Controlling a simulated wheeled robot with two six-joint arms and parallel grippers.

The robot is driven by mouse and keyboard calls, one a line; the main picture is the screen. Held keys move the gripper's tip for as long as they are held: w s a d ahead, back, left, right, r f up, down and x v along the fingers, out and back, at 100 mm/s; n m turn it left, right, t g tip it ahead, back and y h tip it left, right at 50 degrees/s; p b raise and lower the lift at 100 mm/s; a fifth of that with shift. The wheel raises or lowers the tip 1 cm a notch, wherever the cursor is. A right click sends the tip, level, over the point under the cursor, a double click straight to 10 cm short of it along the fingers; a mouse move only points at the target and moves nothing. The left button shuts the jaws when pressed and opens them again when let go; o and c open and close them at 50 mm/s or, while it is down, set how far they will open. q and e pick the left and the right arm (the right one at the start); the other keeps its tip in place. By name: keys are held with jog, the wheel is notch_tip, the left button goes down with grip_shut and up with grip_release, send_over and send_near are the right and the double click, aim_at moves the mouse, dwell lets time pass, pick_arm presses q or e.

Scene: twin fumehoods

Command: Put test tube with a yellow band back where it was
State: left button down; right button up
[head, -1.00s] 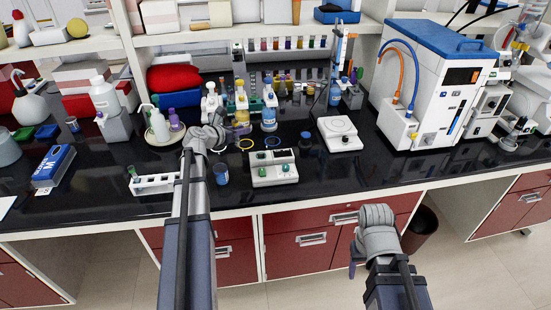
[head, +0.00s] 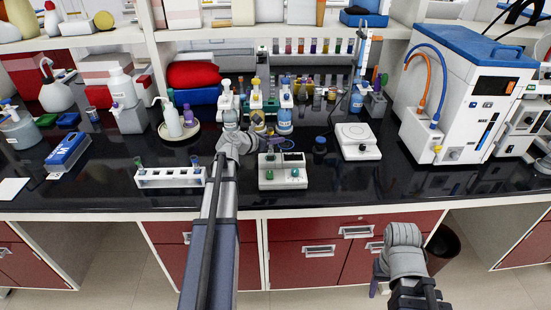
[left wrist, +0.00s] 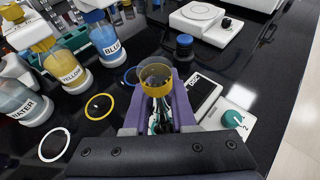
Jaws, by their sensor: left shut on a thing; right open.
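My left gripper (head: 240,147) is over the bench in front of the wash bottles. In the left wrist view its purple fingers (left wrist: 158,117) are shut on the test tube with a yellow band (left wrist: 155,72), a clear tube seen nearly end-on. In the head view my gripper hides this tube. A white test tube rack (head: 170,179) stands on the bench to the left of my left arm, with a green-marked tube (head: 138,162) at its left end. My right gripper (head: 378,278) is open and empty, low in front of the bench.
Wash bottles labelled water (left wrist: 28,102), yellow (left wrist: 62,65) and blue (left wrist: 100,38) stand close by. A yellow ring (left wrist: 98,107) and white ring (left wrist: 54,145) lie on the bench. A white device (head: 283,178) with green knobs is right of my arm.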

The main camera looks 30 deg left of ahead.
aim_at(275, 154)
pick_arm(q)
jog(key=shift+f+b, duration=1.9)
jog(key=shift+f, duration=0.5)
pick_arm(e)
jog(key=shift+f, duration=2.4)
pick_arm(q)
jog(key=shift+f, duration=0.15)
pick_arm(e)
jog(key=shift+f, duration=0.1)
pick_arm(q)
jog(key=shift+f+b, duration=0.15)
jog(key=shift+b, duration=0.15)
jog(key=c, duration=0.7)
grip_release()
jog(key=shift+c, duration=0.2)
jog(key=shift+r+p, duration=0.3)
jog(key=shift+p, duration=0.05)
jog(key=p+v, duration=0.4)
jog(key=v, duration=0.8)
pick_arm(e)
notch_tip(275, 154, up, 5)
jog(key=shift+f, duration=0.1)
